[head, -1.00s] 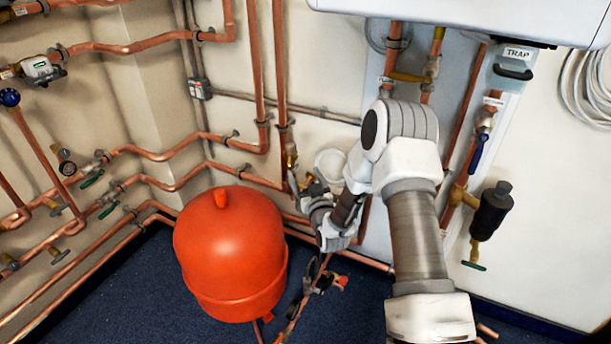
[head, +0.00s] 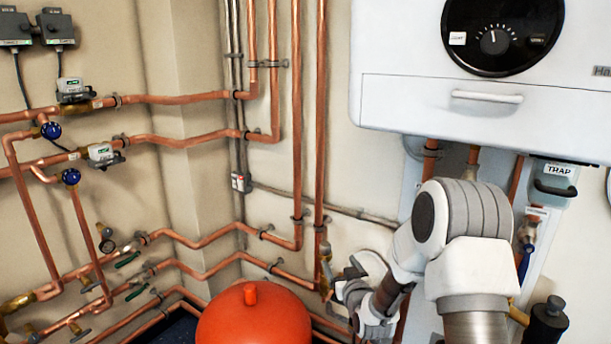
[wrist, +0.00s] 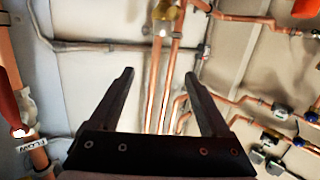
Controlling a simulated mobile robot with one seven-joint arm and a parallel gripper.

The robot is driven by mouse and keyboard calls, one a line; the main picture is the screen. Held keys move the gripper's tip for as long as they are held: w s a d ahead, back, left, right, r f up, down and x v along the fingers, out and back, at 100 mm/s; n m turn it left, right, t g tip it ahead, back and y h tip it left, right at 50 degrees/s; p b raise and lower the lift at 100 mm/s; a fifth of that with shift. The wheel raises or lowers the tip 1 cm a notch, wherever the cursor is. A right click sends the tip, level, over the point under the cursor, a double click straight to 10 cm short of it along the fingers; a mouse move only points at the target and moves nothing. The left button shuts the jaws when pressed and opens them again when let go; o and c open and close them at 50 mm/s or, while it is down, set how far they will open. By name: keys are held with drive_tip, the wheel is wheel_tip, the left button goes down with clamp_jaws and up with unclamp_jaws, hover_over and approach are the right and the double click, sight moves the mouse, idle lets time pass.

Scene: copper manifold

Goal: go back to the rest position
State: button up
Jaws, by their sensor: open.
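My gripper (wrist: 160,82) is open in the wrist view, its two dark fingers spread wide with nothing between them. Copper pipes (wrist: 172,75) rise behind the gap between the fingers, with a brass fitting above them. In the head view my arm is folded at the lower right, below the white boiler (head: 560,115). My gripper (head: 343,272) shows there near the copper pipes left of the arm, small and partly hidden against the background.
A red tank (head: 253,318) stands on the floor left of my arm. Copper pipes (head: 200,238) with valves run along the left wall and corner. A black capped fitting (head: 546,318) hangs right of my arm. The boiler overhangs the arm closely.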

drive_tip(key=s+d+r+g+h, duration=0.25)
drive_tip(key=s+r+g, duration=0.25)
drive_tip(key=s+r, duration=0.85)
drive_tip(key=s+d+r+m+g+p, duration=0.1)
drive_tip(key=s+r+g, duration=0.2)
drive_tip(key=s, duration=1.1)
drive_tip(key=s+d+r+m+g+p, duration=0.1)
drive_tip(key=s+r+m+g, duration=0.1)
drive_tip(key=s, duration=1.2)
wheel_tip(320, 180, up, 22)
drive_tip(key=p, duration=2.2)
drive_tip(key=shift+w, duration=0.3)
